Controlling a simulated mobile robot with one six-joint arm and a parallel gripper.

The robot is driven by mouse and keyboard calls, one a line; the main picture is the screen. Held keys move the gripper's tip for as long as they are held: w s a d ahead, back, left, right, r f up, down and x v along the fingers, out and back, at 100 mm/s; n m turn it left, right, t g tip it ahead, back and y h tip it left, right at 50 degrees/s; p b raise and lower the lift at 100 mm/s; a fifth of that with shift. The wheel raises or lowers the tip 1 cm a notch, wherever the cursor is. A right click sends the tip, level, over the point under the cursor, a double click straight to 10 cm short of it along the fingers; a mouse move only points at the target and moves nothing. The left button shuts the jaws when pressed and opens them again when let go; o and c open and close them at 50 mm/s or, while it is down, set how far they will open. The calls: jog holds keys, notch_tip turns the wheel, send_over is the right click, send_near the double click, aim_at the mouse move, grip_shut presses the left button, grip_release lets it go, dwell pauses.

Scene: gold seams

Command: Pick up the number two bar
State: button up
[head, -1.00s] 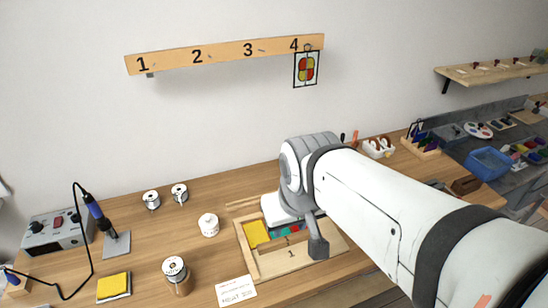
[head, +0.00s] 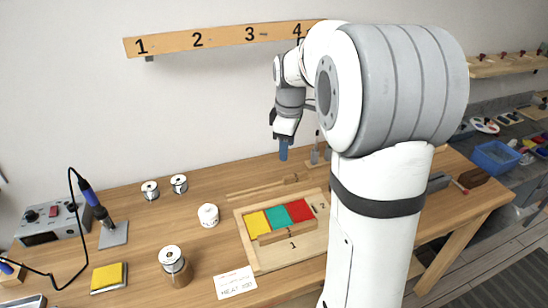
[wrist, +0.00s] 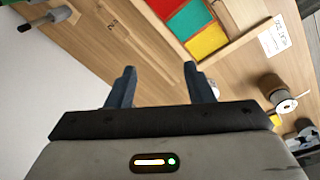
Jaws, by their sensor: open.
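My gripper (head: 283,149) is raised above the back of the bench, with empty space under it. In the wrist view its two fingers (wrist: 158,76) are apart with nothing between them. A wooden tray (head: 262,264) holds yellow, teal and red panes in a row. A short wooden bar (head: 287,233) lies along their front side, beside a printed 1. A printed 2 shows on the tray's right part. Thin wooden strips (head: 256,191) lie behind the tray, with a small block (head: 290,179) at their right end. I cannot tell which piece is the number two bar.
A jar (head: 208,215), wire spools (head: 179,184) and a tin (head: 173,262) stand left of the tray. A soldering station (head: 50,222) is at far left. A numbered rail (head: 220,38) is on the wall. My arm hides the bench's right part.

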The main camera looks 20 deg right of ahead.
aim_at(299, 175)
jog(key=w+d+f+n, duration=0.2)
jog(key=w+d+f, duration=0.1)
jog(key=w+f, duration=0.1)
jog(key=w+d+f+n+g+b, duration=0.1)
jog(key=w+d+f+n, duration=0.1)
jog(key=w+d+f, duration=0.1)
jog(key=w+d+f+n+b, duration=0.1)
jog(key=w+d+f+n, duration=0.2)
jog(key=w+f, duration=0.2)
jog(key=shift+w+d+f, duration=0.1)
jog(key=shift+d+f, duration=0.1)
jog(key=shift+f, duration=0.35)
jog(key=shift+w+d+f, duration=0.1)
jog(key=shift+d+f, duration=0.1)
jog(key=shift+f, duration=0.3)
jog(key=shift+d+f, duration=0.15)
jog(key=shift+f, duration=0.2)
jog(key=f, duration=0.7)
jog(key=shift+s+a+f+p, duration=0.2)
jog(key=shift+a+f+p, duration=0.05)
jog(key=shift+a+p, duration=0.1)
jog(key=shift+c, duration=0.4)
grip_shut()
